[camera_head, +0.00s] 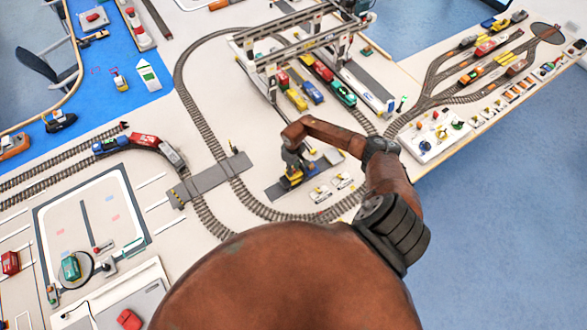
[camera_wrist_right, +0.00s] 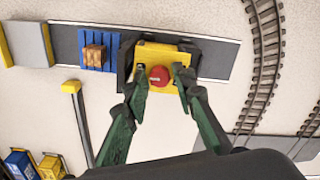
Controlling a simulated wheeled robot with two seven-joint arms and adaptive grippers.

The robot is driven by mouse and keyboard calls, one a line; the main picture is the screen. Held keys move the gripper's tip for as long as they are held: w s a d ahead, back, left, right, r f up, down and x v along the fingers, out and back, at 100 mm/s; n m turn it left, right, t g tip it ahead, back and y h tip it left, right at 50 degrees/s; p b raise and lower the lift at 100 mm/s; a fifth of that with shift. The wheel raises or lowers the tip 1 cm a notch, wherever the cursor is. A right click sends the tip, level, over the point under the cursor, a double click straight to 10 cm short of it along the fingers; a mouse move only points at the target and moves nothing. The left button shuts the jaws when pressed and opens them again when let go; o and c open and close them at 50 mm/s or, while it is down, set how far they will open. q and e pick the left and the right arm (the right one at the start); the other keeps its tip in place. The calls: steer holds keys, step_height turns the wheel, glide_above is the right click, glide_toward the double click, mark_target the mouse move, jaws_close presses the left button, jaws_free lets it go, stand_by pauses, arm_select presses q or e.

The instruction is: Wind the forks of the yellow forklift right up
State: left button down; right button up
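The yellow forklift (camera_wrist_right: 176,50) stands on a dark grey strip in the right wrist view, with a red round knob (camera_wrist_right: 160,76) on it. In the head view the forklift (camera_head: 294,180) is small and partly covered by my gripper. A blue pallet (camera_wrist_right: 84,59) with a brown crate (camera_wrist_right: 95,54) sits just left of its body; the forks cannot be made out. My right gripper (camera_wrist_right: 160,80) is open over the forklift, its green fingers on either side of the knob, seemingly apart from it. It shows in the head view (camera_head: 291,168). My left gripper is not in view.
A yellow-capped dark post (camera_wrist_right: 72,87) lies left of my fingers. A gantry crane (camera_head: 270,65) stands behind, over trucks and a train.

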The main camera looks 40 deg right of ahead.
steer(key=shift+o, duration=1.1)
step_height(320, 180, up, 12)
